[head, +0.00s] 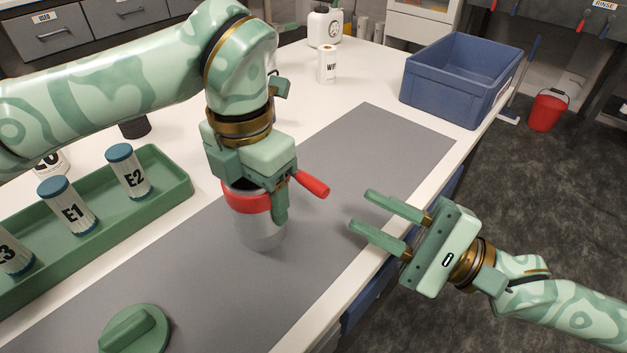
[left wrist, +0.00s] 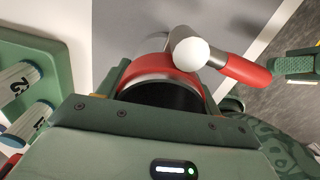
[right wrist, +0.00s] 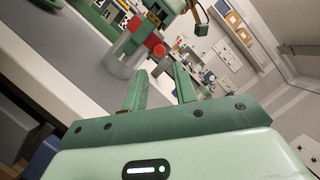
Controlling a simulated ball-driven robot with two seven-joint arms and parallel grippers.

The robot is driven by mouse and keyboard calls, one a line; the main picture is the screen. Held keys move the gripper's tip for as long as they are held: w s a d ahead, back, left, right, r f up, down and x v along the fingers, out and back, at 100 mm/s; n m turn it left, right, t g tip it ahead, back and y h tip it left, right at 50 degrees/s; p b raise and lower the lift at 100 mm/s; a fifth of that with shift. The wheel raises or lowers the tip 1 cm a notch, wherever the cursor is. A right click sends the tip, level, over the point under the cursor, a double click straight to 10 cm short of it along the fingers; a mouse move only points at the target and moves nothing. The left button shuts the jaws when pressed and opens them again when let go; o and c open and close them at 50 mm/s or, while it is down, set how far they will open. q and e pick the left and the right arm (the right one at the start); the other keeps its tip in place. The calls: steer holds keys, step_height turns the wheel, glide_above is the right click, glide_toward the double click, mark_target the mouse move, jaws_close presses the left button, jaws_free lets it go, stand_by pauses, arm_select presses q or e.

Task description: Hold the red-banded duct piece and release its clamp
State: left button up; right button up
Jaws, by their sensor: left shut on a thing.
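The duct piece (head: 261,233) is a clear grey cylinder with a red band (head: 243,199), upright at the grey mat. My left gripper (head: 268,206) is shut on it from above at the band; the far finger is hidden. The clamp's red lever (head: 312,184) sticks out to the right of the band. In the left wrist view the lever (left wrist: 243,71) lies beside a white knob (left wrist: 190,53) above the red band (left wrist: 164,82). My right gripper (head: 361,211) is open and empty, right of the lever and apart from it. The right wrist view shows the duct piece (right wrist: 123,61) beyond its fingers.
A green tray (head: 181,188) with several blue-capped containers stands at left. A green handled disc (head: 136,331) lies on the mat (head: 350,150) at front. A blue bin (head: 440,96) and a bottle marked WF (head: 327,66) stand at the back. The mat's back right is clear.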

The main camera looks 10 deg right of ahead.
mark_target(313, 185)
steer(key=x, duration=0.9)
steer(key=shift+w+a+r, duration=0.1)
steer(key=shift+w, duration=0.05)
jaws_close()
